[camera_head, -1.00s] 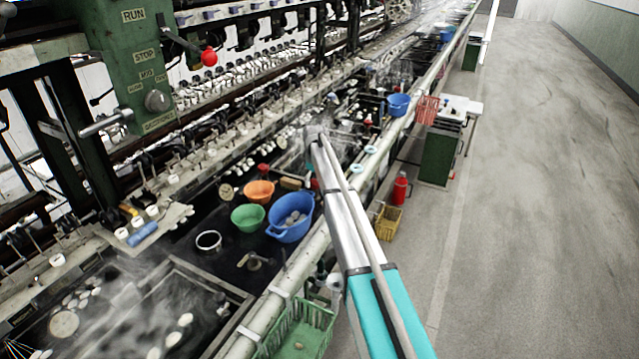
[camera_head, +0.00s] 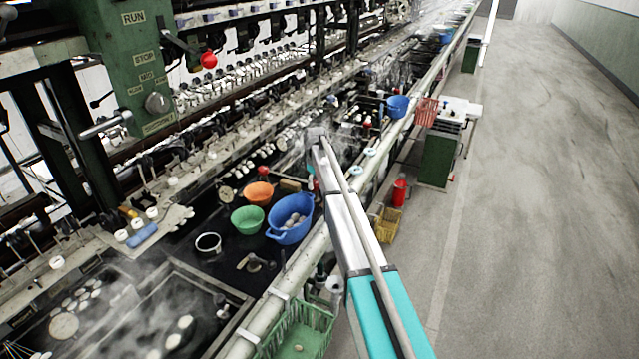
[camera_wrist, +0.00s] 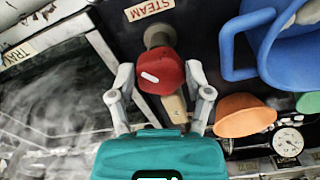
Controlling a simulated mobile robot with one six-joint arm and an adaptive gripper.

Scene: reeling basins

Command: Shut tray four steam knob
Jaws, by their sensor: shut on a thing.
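In the wrist view a red knob (camera_wrist: 162,76) with a white mark sits on a grey-brown stem below a STEAM label (camera_wrist: 150,8). My gripper (camera_wrist: 160,82) has its two grey fingers on either side of the knob and is shut on it. A partly cut-off TRAY label (camera_wrist: 18,53) lies at the left, its number not readable. In the head view my arm reaches over the basin edge, and the knob and fingers are hidden behind it.
A blue basin (camera_head: 276,236) holding pale pieces, an orange bowl (camera_head: 258,193) and a green bowl (camera_head: 247,219) stand near the arm. A gauge (camera_wrist: 288,141) shows at lower right in the wrist view.

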